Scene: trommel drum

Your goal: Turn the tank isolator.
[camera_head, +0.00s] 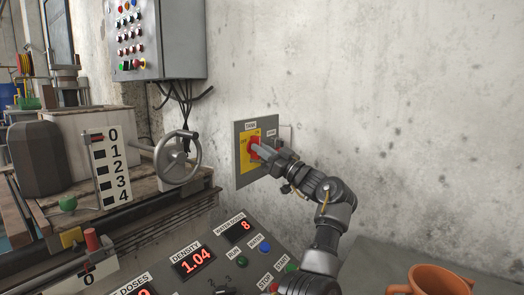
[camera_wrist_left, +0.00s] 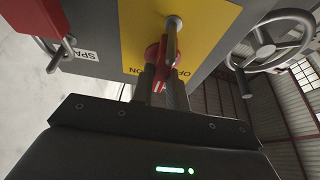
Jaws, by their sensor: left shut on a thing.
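The tank isolator is a red rotary handle (camera_head: 254,142) on a yellow plate (camera_head: 243,158), set in a grey wall panel labelled TANK. My left gripper (camera_head: 260,151) is at the handle, reaching in from the lower right, and hides part of it. In the left wrist view the red handle (camera_wrist_left: 161,59) sits between the fingers of my left gripper (camera_wrist_left: 163,72), which are shut on it. ON and OFF lettering shows upside down on the yellow plate (camera_wrist_left: 205,22) there. The handle's exact angle is partly hidden. My right gripper is not in view.
A red SPARE-type switch (camera_wrist_left: 40,20), its label partly cut off, is beside the plate. A handwheel (camera_head: 178,158) stands left of the panel. Below is a console (camera_head: 215,268) with displays and buttons. An orange mug (camera_head: 440,280) is at lower right.

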